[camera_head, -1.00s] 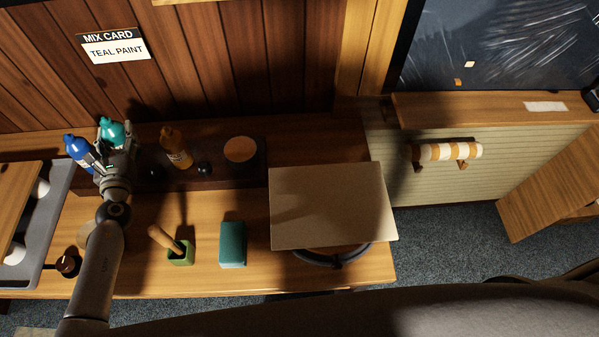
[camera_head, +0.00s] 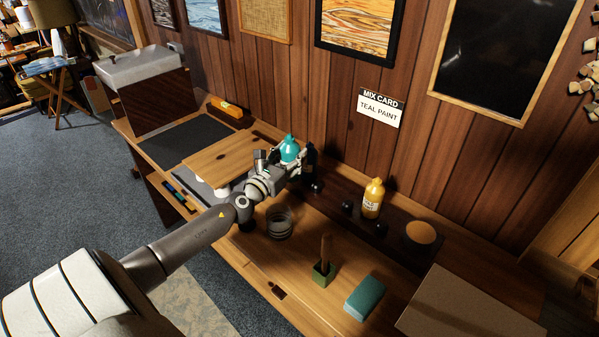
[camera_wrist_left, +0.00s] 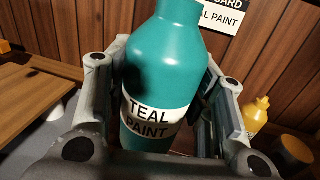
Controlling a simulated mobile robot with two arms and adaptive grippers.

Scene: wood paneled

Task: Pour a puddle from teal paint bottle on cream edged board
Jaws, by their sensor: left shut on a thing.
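The teal paint bottle (camera_head: 289,150) is in my left gripper (camera_head: 283,160), above the back left of the workbench. In the left wrist view the teal bottle (camera_wrist_left: 165,80) stands roughly upright between the two fingers, its TEAL PAINT label facing the camera. The gripper (camera_wrist_left: 160,110) is shut on it. The board (camera_head: 468,308) lies at the lower right of the head view, partly cut off by the frame, well to the right of the bottle. Its edge colour is hard to tell here. My right gripper is not in view.
A yellow-orange bottle (camera_head: 373,198) stands on the dark rear shelf beside an orange disc (camera_head: 421,232). A dark bottle (camera_head: 310,158) is close behind the gripper. A round dark container (camera_head: 280,223), a green brush holder (camera_head: 323,273) and a teal block (camera_head: 364,297) stand in front.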

